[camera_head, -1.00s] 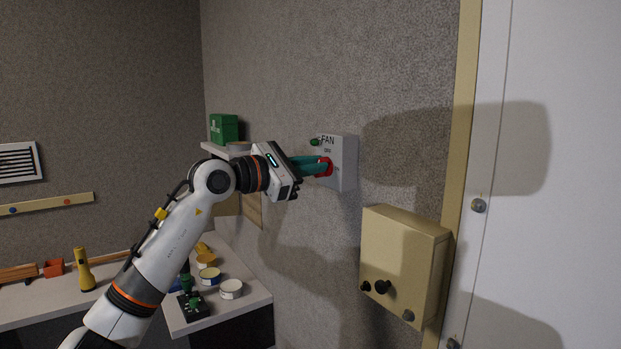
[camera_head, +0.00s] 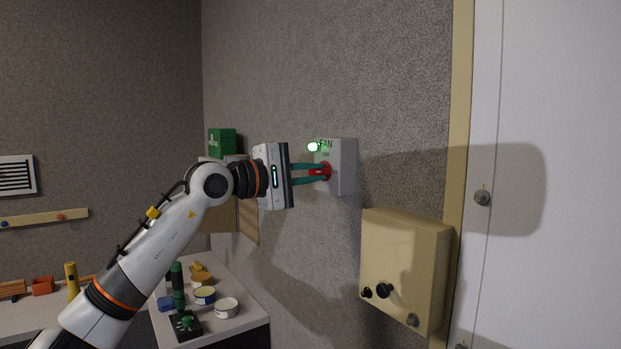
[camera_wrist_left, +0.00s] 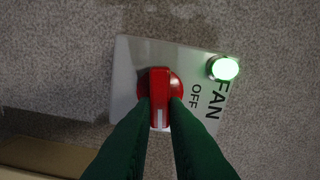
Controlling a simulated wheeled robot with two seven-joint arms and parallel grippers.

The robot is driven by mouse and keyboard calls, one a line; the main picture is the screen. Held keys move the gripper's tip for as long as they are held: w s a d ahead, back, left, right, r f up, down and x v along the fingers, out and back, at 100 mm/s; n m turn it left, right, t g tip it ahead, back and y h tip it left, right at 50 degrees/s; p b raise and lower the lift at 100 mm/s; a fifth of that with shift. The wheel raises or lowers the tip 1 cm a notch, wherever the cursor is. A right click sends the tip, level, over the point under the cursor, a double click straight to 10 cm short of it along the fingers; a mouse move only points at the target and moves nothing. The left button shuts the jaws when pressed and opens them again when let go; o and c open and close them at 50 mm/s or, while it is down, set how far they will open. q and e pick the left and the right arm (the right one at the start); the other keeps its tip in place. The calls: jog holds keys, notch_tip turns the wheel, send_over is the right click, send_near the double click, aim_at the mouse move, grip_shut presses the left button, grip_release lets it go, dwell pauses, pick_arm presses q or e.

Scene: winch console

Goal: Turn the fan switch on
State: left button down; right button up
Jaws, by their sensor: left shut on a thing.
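The grey fan switch box (camera_head: 343,166) is fixed to the wall, with "FAN" and "OFF" printed on it. Its red rotary knob (camera_head: 325,171) is between the teal fingers of my left gripper (camera_head: 318,173), which is shut on it. In the left wrist view the knob (camera_wrist_left: 159,92) has its grip bar in line with the fingers (camera_wrist_left: 160,118), its white mark between the fingertips and away from "OFF". A round lamp (camera_head: 313,147) on the box glows bright green; the lamp (camera_wrist_left: 224,68) is also lit in the left wrist view. My right gripper is not in view.
A beige box (camera_head: 405,262) with black knobs juts from the wall below right of the switch. A white door (camera_head: 560,120) is at the right. A bench (camera_head: 235,325) with tins, a small joystick box (camera_head: 186,325) and other items stands lower left.

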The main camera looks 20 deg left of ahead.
pick_arm(q)
jog(key=shift+f+m, duration=0.15)
jog(key=shift+m, duration=0.75)
jog(key=c, duration=1.4)
grip_release()
jog(key=shift+c, duration=0.2)
jog(key=b+v, duration=0.4)
jog(key=v, duration=0.8)
jog(key=shift+b, duration=0.3)
